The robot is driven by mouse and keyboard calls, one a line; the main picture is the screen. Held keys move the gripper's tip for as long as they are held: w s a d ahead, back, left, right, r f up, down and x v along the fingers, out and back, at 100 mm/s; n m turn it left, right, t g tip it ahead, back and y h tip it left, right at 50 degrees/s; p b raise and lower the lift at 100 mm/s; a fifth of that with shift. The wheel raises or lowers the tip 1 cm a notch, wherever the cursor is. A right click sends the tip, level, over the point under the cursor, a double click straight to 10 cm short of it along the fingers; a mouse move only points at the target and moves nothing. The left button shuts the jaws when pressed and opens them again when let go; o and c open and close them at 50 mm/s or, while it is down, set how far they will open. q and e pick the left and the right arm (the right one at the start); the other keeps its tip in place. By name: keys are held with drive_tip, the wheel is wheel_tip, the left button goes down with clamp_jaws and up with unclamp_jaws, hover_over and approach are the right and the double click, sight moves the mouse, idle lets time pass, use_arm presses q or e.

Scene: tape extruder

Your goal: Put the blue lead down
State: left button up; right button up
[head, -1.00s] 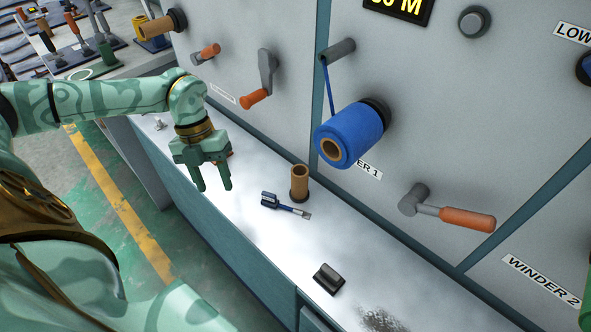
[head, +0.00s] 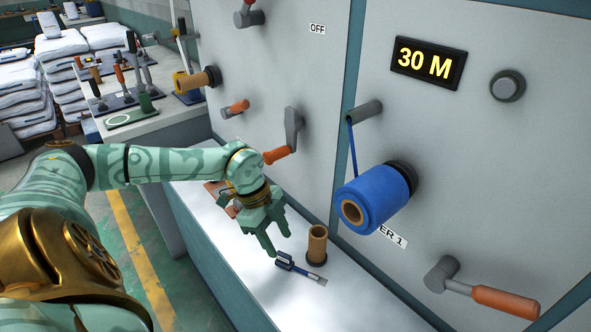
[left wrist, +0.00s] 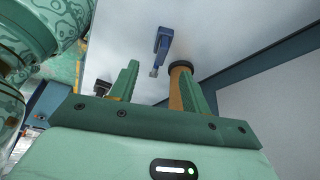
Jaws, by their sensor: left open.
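A blue strip (head: 353,150) runs down from a grey guide peg (head: 364,112) to a blue roll (head: 371,203) on the cabinet front. No gripper touches it. My left gripper (head: 278,243) is open and empty above the bench, beside a blue-handled tool with a flat metal tip (head: 291,264) lying there. The tool shows in the left wrist view (left wrist: 162,42) beyond the open fingers (left wrist: 158,85). A brown core tube (head: 317,241) stands upright on a dark base close by the tool. My right gripper is not in view.
The cabinet wall rises behind the bench (head: 345,307), with orange-handled cranks (head: 505,301) sticking out. A display (head: 428,63) reads 30 M. A side table with tools (head: 128,108) and stacked white sacks (head: 55,80) stand at the far left. The bench front is clear.

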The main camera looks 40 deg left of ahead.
sight(286, 255)
use_arm(q)
drive_tip(key=shift+x, duration=0.9)
drive_tip(key=b+x, duration=0.3)
drive_tip(key=x, duration=0.2)
drive_tip(key=shift+f, duration=0.15)
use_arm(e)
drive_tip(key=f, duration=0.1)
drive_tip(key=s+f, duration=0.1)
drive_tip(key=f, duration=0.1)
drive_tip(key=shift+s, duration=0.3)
use_arm(q)
clamp_jaws()
